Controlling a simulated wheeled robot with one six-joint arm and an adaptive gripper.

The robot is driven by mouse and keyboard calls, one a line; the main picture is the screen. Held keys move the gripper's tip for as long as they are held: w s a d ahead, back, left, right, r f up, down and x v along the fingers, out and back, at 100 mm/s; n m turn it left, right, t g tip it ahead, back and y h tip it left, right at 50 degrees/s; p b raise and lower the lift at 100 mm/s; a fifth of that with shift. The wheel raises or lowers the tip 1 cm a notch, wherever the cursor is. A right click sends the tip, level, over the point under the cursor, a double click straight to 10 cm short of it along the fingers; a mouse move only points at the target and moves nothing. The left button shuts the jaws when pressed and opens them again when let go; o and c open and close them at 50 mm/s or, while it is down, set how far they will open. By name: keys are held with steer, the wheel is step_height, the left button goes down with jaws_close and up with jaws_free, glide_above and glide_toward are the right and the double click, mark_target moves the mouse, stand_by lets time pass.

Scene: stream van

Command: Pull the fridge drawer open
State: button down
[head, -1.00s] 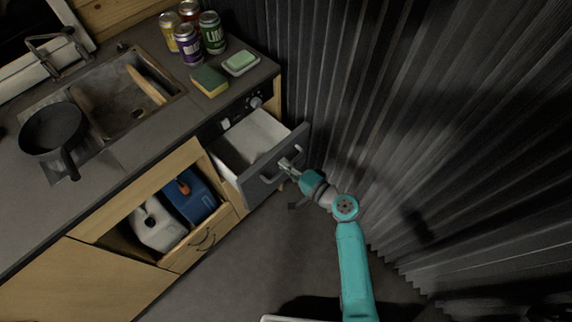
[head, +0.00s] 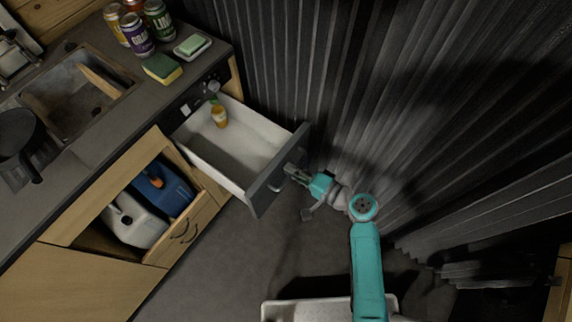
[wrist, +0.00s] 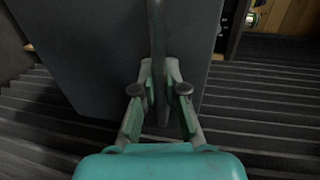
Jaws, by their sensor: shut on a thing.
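The fridge drawer (head: 240,150) is a white-lined box with a dark grey front (head: 264,192), and it stands pulled far out from the counter in the head view. A small bottle with an orange label (head: 220,117) stands inside near its back. My gripper (head: 294,175) is at the outer face of the front, shut on the drawer handle (head: 277,180). In the wrist view the handle (wrist: 158,60) runs between the two fingers (wrist: 160,98), with the dark front (wrist: 95,50) beyond it.
The counter above holds a sink (head: 78,95), a pan (head: 18,140), several cans (head: 137,35), a sponge (head: 162,68) and soap on a dish (head: 193,45). Canisters (head: 165,188) sit in an open cupboard. A ribbed dark wall (head: 400,90) stands close on the right. Floor is clear in front.

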steer(key=shift+s+d, duration=0.2)
stand_by(0.3)
steer(key=c, duration=1.2)
jaws_free()
steer(key=v, duration=1.2)
